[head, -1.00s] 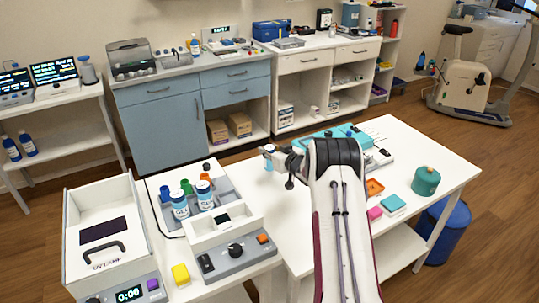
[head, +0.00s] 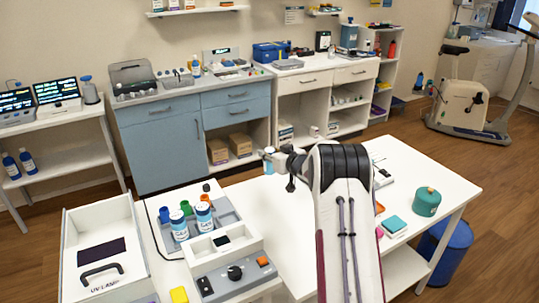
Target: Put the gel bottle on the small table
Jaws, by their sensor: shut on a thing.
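My gripper (head: 277,161) is shut on a small white bottle with a blue cap (head: 268,162). The bottle is roughly upright, and part of it is hidden by the gripper. It shows against the floor, near the far edge of the white table (head: 285,225); its height above the tabletop is hard to judge. Two similar blue-and-white labelled bottles, the left one (head: 179,226) and the right one (head: 204,216), stand in a grey tray on the surface at left. I cannot tell which surface is the small table.
A teal pot (head: 426,202) and a teal block (head: 394,225) stand on the white table's right side. A white UV lamp box (head: 104,250) is at lower left. Blue cabinets (head: 160,150) line the back wall. The white table is bare left of my arm.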

